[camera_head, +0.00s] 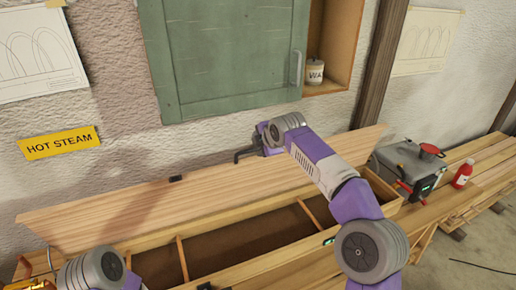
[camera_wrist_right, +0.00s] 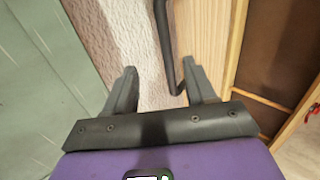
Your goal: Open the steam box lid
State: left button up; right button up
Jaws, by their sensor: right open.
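The steam box (camera_head: 225,240) is a long wooden trough with a brown interior and cross dividers. Its pale wooden lid (camera_head: 130,205) stands raised along the wall side, so the box interior shows. In the right wrist view the lid (camera_wrist_right: 205,40) has a black bar handle (camera_wrist_right: 166,40). My right gripper (camera_wrist_right: 160,80) is open, with the lower end of the handle between its two fingers, nearer the right one; the jaws are not closed on it. In the head view my right arm reaches over the box to the lid. My left gripper is out of view.
A green cabinet door (camera_head: 230,55) stands above the lid, with a white pot (camera_head: 315,72) on the shelf beside it. A grey machine (camera_head: 408,165) and a red bottle (camera_head: 462,175) stand at the right. A yellow HOT STEAM sign (camera_head: 60,142) hangs on the wall.

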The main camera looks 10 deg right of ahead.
jog(key=shift+s+d+r, duration=0.1)
jog(key=shift+s+r, duration=0.35)
jog(key=s+d+r+b, duration=0.2)
jog(key=s+d+b, duration=0.2)
jog(key=s+b, duration=0.4)
jog(key=s, duration=0.5)
jog(key=shift+s+b, duration=0.2)
jog(key=shift+b, duration=0.15)
